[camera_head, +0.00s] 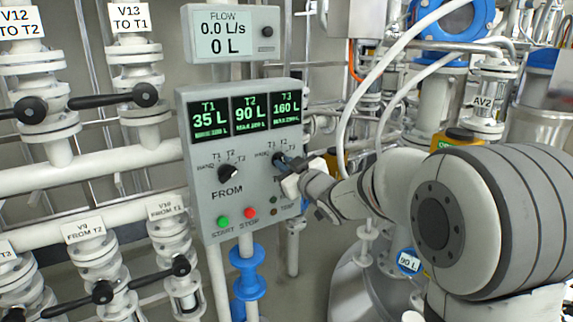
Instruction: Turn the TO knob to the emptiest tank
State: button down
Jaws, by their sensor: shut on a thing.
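The grey control panel (201,180) stands in the middle of the head view. Its displays read T1 35 L (208,117), T2 90 L (250,112) and T3 160 L (286,108); T1 shows the lowest volume. The black FROM knob (228,173) is at the panel's left, its pointer towards the upper right. The TO knob (279,159) is at the right, and my gripper (288,164) is at it, shut on it. The gripper partly hides the knob and its label, so I cannot tell its exact setting.
Below the knobs are a green START button (223,222) and a red STOP button (250,213). A flow display (224,33) above reads 0.0 L/s and 0 L. Valves with black handles (145,95) and white pipes fill the left side.

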jog(key=shift+r, duration=0.15)
jog(key=c, duration=1.5)
grip_release()
jog(key=shift+d, duration=0.1)
jog(key=v, duration=0.7)
jog(key=shift+s+d, duration=0.2)
jog(key=shift+s, duration=0.1)
